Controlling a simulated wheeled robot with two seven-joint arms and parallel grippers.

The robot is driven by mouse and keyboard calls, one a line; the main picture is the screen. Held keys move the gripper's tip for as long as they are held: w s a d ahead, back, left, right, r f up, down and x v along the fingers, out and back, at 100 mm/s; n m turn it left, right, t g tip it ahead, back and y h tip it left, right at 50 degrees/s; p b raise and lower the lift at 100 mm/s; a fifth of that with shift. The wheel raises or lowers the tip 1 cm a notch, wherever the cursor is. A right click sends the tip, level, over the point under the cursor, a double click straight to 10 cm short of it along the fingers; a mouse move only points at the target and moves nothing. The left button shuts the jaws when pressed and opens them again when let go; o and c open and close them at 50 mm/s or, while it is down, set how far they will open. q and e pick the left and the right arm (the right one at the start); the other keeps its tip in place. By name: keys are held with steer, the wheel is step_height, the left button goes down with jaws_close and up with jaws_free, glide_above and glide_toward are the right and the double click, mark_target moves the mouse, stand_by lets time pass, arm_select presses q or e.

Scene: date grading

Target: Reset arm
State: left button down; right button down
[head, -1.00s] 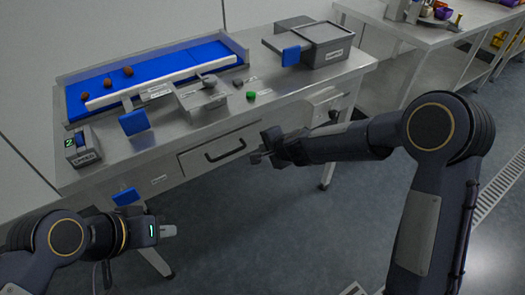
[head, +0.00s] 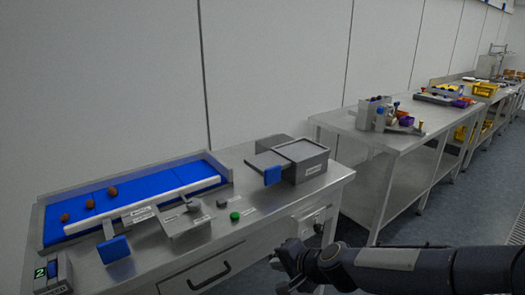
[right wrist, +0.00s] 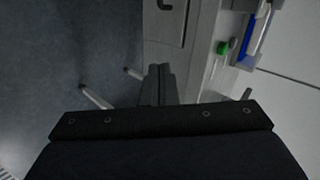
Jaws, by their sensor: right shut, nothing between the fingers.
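My right gripper (head: 292,262) is in front of the near right part of the steel grading table (head: 262,228), beside its front edge and drawer side. It is shut and empty. In the right wrist view its dark fingers (right wrist: 158,84) lie together, with the floor to the left and the table to the right. My left arm and gripper are not in the head view. No object is held.
On the table are a blue conveyor (head: 150,188) with several brown dates, a green button (head: 235,216), a grey lidded box (head: 305,160) and a display unit (head: 52,273). A second steel table (head: 365,137) stands behind right. Floor shows between.

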steer(key=s+d+r+n+p, duration=0.2)
steer(key=s+d+r+n, duration=0.2)
steer(key=s+d+r, duration=0.6)
steer(key=s+d+f+n+g+h, duration=0.1)
steer(key=s+d, duration=0.2)
steer(key=s, duration=0.5)
steer(key=s+d+f+n+g+h+p, duration=0.1)
steer(key=s+d+f+n, duration=0.1)
steer(key=s, duration=0.6)
steer(key=shift+d+h+p, duration=0.3)
steer(key=shift+d+h, duration=0.1)
steer(key=shift+d, duration=0.45)
